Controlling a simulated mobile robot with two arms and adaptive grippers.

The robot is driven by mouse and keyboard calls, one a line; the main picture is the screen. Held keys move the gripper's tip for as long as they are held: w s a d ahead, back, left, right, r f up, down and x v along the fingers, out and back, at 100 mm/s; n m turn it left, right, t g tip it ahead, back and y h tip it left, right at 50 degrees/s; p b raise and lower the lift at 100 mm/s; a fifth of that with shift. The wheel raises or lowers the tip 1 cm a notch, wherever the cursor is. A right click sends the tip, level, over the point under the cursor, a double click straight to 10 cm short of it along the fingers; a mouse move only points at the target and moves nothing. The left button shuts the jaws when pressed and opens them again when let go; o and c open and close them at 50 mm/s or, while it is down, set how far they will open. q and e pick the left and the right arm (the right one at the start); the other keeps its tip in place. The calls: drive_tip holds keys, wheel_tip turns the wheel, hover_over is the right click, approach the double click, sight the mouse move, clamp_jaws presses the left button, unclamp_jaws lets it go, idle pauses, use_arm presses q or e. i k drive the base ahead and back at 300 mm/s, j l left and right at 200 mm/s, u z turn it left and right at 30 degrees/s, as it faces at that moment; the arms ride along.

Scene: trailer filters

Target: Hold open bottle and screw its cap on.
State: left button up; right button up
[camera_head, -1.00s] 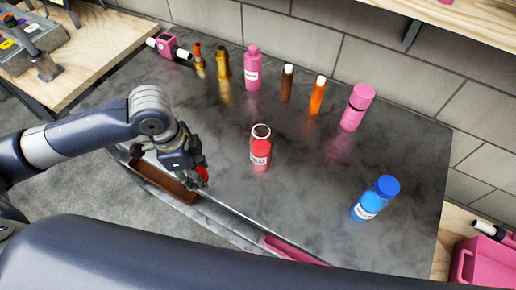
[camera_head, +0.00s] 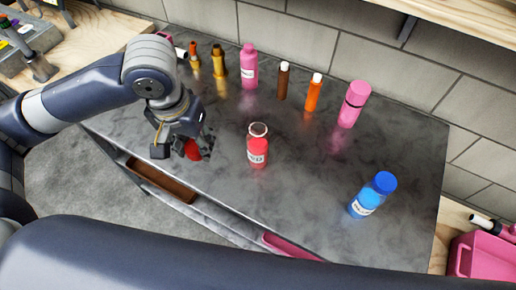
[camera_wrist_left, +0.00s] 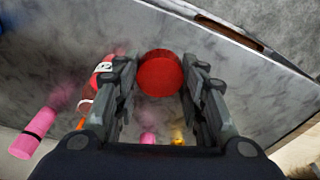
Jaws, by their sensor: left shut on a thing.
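The open red bottle (camera_head: 257,150) stands upright near the middle of the dark countertop (camera_head: 310,190), its rim uncovered and a label on its side. My left gripper (camera_head: 190,148) is shut on a red cap and holds it above the counter's front edge, to the left of the bottle and apart from it. The round red cap (camera_wrist_left: 160,71) sits between both fingers in the left wrist view. That view also shows part of the red bottle (camera_wrist_left: 101,75) at the left, partly hidden by a finger. My right gripper is not in view.
A pink bottle (camera_head: 249,66), a brown bottle (camera_head: 284,82), an orange bottle (camera_head: 313,94) and a pink tumbler (camera_head: 353,104) stand along the back. A blue bottle (camera_head: 372,195) stands at the right. An open drawer (camera_head: 160,182) lies below the front edge.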

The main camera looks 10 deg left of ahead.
sight(257, 137)
drive_tip(key=k+j+z, duration=0.2)
drive_tip(key=j, duration=0.25)
drive_tip(key=k+j+z, duration=0.1)
drive_tip(key=j+z, duration=0.15)
drive_tip(key=j, duration=0.15)
drive_tip(key=k+j+z, duration=0.2)
drive_tip(key=j, duration=0.2)
